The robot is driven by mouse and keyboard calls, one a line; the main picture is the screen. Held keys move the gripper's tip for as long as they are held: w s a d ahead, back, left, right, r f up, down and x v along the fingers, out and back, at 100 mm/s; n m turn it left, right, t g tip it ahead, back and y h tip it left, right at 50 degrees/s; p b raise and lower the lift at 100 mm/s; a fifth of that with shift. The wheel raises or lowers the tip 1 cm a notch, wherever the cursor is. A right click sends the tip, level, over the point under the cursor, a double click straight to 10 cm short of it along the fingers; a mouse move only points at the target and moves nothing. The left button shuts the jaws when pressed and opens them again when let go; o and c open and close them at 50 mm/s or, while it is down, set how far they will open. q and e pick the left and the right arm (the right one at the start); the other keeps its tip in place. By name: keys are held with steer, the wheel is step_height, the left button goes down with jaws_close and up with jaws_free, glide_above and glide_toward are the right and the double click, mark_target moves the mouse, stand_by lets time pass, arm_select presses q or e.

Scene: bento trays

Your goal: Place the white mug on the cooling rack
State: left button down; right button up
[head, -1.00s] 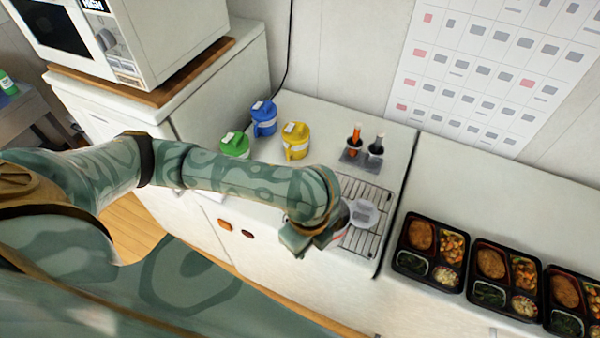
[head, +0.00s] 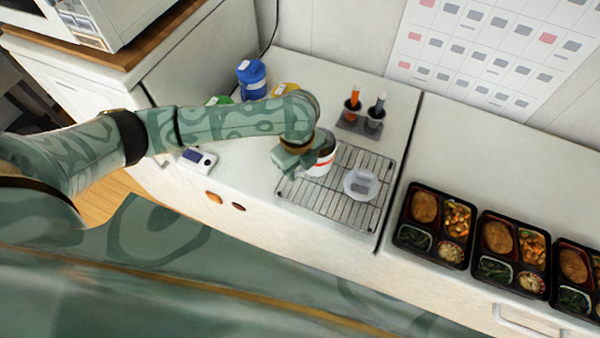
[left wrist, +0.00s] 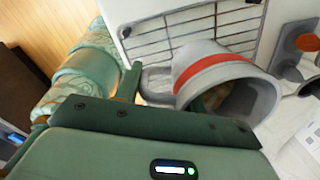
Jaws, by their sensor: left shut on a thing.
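The white mug (head: 325,162) has a red band. My left gripper (head: 298,163) is shut on it and holds it over the left part of the cooling rack (head: 330,207). In the left wrist view the mug (left wrist: 222,72) has its handle at the fingers, and its open mouth faces the lower right of the picture. The rack's wire bars (left wrist: 180,35) show behind it. Whether the mug's base touches the bars, I cannot tell. My right gripper is not in view.
A white saucer-like dish (head: 351,190) with a grey piece on it sits on the rack's right half. A dark holder (head: 358,127) with two cups stands behind. Blue (head: 251,78) and yellow (head: 286,89) jugs stand back left. Bento trays (head: 433,260) line the right.

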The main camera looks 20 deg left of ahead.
mark_target(300, 170)
arm_select(q)
steer(key=shift+w+f, duration=0.3)
steer(key=shift+f, duration=0.1)
step_height(300, 170, down, 3)
steer(key=shift+w+a+r+b, duration=0.1)
steer(key=shift+a+r+b, duration=0.05)
steer(key=shift+b, duration=0.5)
steer(key=shift+f, duration=0.3)
steer(key=shift+r, duration=0.1)
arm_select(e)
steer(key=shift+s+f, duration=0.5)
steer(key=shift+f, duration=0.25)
arm_select(q)
steer(key=c, duration=0.8)
jaws_free()
steer(key=shift+c, duration=0.2)
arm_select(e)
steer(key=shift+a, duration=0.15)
